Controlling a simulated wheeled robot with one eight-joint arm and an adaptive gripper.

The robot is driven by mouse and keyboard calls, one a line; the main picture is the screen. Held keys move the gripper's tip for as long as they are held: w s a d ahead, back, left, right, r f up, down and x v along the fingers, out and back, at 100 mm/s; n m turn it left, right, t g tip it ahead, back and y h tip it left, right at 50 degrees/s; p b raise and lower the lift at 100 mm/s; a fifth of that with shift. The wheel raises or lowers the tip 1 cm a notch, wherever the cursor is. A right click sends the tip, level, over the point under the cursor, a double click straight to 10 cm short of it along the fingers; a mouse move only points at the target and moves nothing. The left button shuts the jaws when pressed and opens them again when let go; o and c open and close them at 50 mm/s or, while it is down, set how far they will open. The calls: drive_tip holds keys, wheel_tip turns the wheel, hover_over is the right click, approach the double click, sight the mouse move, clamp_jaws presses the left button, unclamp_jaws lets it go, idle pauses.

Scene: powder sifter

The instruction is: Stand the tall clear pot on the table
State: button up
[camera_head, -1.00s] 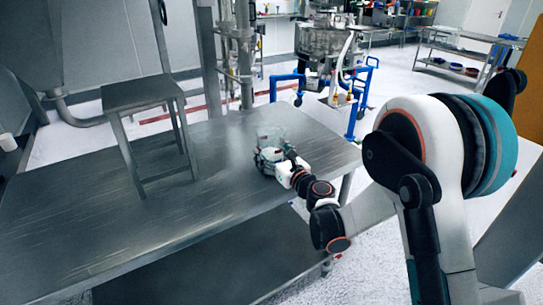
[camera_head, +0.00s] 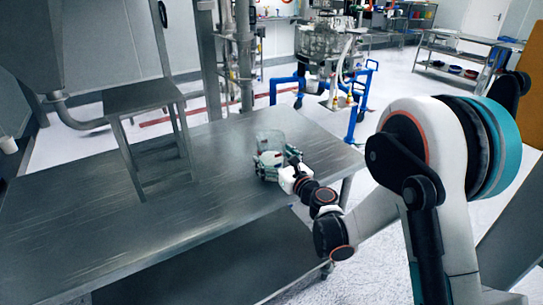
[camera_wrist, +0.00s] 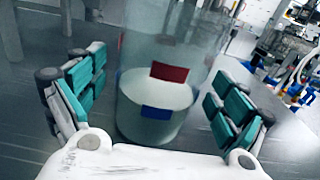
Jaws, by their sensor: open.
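The tall clear pot (camera_head: 269,142) stands upright on the metal table (camera_head: 225,190), near its right end. In the wrist view the pot (camera_wrist: 160,50) has pale contents at the bottom, with a red patch and a blue patch on its front. My gripper (camera_head: 275,162) is open around the pot's lower part. In the wrist view, its teal-padded fingers (camera_wrist: 160,85) are spread to either side, with a visible gap between them and the pot. The pot's base appears to rest on the table top.
A metal chair-like stand (camera_head: 143,97) is on the table to the left. Metal pipes (camera_head: 243,60) rise behind the table. A steel vessel on a blue frame (camera_head: 325,50) stands beyond it. The table top between stand and pot is clear.

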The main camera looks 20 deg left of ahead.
drive_tip(key=v, duration=0.9)
drive_tip(key=shift+s+d+f+p, duration=0.1)
drive_tip(key=shift+s+d+p, duration=0.1)
drive_tip(key=shift+d+p, duration=0.15)
drive_tip(key=shift+s+d+b, duration=0.25)
drive_tip(key=shift+s+b, duration=0.05)
drive_tip(key=shift+s+d, duration=0.1)
drive_tip(key=shift+r, duration=0.2)
